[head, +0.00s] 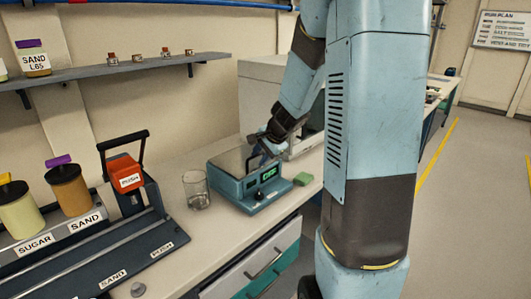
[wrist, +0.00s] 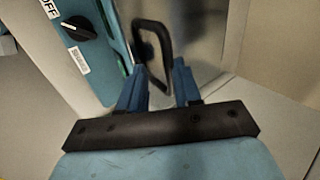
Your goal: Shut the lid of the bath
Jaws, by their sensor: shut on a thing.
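The bath (head: 262,194) is a blue box on the bench with a lit green display and a black knob on its front. In the wrist view its blue front (wrist: 88,45) shows at upper left with the knob and an OFF label. Its grey metal lid (wrist: 200,35) bears a black loop handle (wrist: 167,27). My gripper (wrist: 158,75) is shut on the lower part of this handle. In the head view my gripper (head: 261,150) is over the top of the bath and partly hides the lid. How far the lid stands open is hard to tell.
A glass beaker (head: 196,190) stands close left of the bath, and a green block (head: 303,179) lies to its right. A large grey box (head: 262,95) stands behind. A shelf (head: 120,76) runs above.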

